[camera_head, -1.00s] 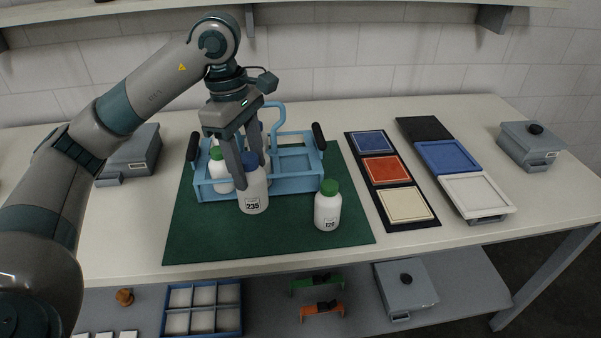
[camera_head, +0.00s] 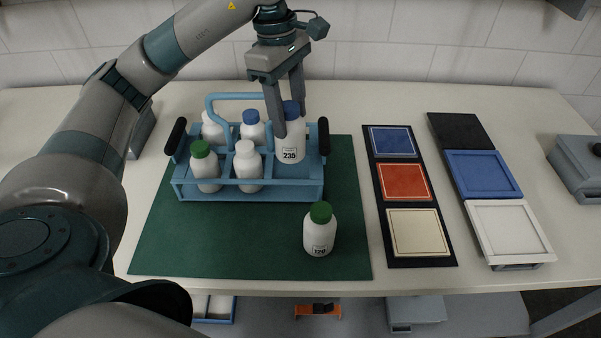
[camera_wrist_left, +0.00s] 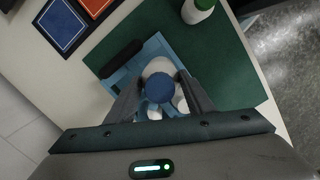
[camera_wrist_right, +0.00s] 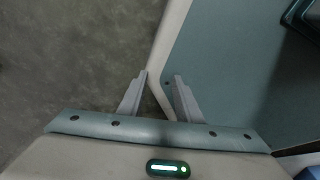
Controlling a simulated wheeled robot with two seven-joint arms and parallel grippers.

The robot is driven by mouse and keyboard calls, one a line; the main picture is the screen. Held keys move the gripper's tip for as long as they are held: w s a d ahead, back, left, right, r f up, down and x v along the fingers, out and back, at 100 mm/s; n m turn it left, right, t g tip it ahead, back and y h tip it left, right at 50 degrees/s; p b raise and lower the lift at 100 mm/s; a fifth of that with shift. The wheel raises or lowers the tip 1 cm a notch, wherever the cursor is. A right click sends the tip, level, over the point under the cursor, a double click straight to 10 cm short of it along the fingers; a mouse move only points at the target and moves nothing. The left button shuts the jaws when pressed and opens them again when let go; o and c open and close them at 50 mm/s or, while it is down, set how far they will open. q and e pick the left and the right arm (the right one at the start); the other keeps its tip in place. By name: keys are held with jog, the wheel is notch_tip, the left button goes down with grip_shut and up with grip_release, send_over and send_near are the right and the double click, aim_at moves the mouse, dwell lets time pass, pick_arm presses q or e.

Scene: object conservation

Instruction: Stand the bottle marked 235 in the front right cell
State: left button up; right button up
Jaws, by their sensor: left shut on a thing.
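The bottle marked 235 (camera_head: 289,146) is white with a blue cap and hangs upright in my left gripper (camera_head: 291,124), over the right end of the blue carrier (camera_head: 252,190). Its blue cap (camera_wrist_left: 160,88) shows between the fingers in the left wrist view. The carrier's front right cell (camera_head: 297,179) looks empty. A green-capped bottle (camera_head: 205,170) and a white-capped bottle (camera_head: 247,170) stand in the front left and front middle cells. The back right cell is mostly hidden behind the held bottle. My right gripper (camera_wrist_right: 161,76) is open and empty in its wrist view.
A white-capped bottle (camera_head: 212,130) and a blue-capped bottle (camera_head: 253,130) stand in the carrier's back row. A green-capped bottle marked 120 (camera_head: 319,232) stands on the green mat (camera_head: 240,240) in front. Coloured tiles on a black strip (camera_head: 403,182) lie right.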

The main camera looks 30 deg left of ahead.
aim_at(290, 150)
dwell(0.4)
